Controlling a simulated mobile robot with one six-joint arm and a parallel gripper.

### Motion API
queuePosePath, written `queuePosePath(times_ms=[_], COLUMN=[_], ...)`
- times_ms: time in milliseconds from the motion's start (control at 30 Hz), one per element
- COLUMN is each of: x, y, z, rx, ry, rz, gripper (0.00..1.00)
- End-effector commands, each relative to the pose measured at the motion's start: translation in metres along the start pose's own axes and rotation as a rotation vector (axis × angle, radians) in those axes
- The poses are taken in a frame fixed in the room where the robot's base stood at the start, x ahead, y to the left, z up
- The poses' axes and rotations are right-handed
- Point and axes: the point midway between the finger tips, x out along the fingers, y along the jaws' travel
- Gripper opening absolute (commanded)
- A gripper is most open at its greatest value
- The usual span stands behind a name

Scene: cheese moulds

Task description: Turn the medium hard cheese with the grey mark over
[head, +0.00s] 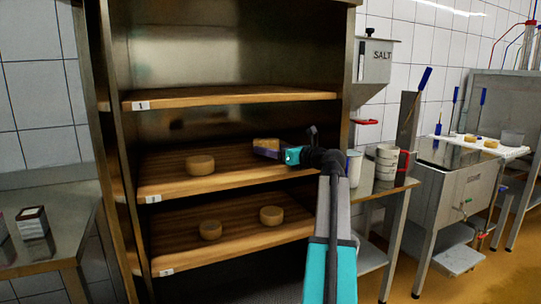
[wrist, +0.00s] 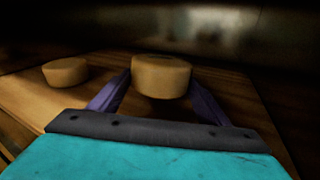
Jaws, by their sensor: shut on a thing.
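My gripper (head: 267,149) reaches in over the right part of the middle shelf (head: 225,178). Its purple fingers are shut on a round tan cheese (head: 266,142). In the wrist view this held cheese (wrist: 160,76) sits between the fingertips of my gripper (wrist: 160,88), and it looks about level and a little above the boards. A grey mark cannot be made out clearly on it. A second round cheese (head: 200,165) lies on the left part of the middle shelf, and also shows in the wrist view (wrist: 65,72).
Two more cheeses, a left one (head: 210,230) and a right one (head: 271,215), lie on the lower shelf (head: 240,240). The upper shelf (head: 235,97) is empty and hangs above my gripper. The steel cabinet's right wall (head: 347,90) stands close to my arm. White moulds (head: 386,160) are stacked outside.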

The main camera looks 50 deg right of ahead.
Motion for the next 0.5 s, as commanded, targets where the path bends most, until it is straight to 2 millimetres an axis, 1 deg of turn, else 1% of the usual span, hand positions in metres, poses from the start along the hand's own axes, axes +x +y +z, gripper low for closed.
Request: queuePosePath(times_ms=[200, 500], x=[0.0000, -0.0003], y=[-0.0014, -0.0014], z=[-0.0022, -0.0015], rx=[-0.082, -0.100], ry=[-0.002, -0.001], rz=[0.000, 0.000], gripper=[0.49, 0.49])
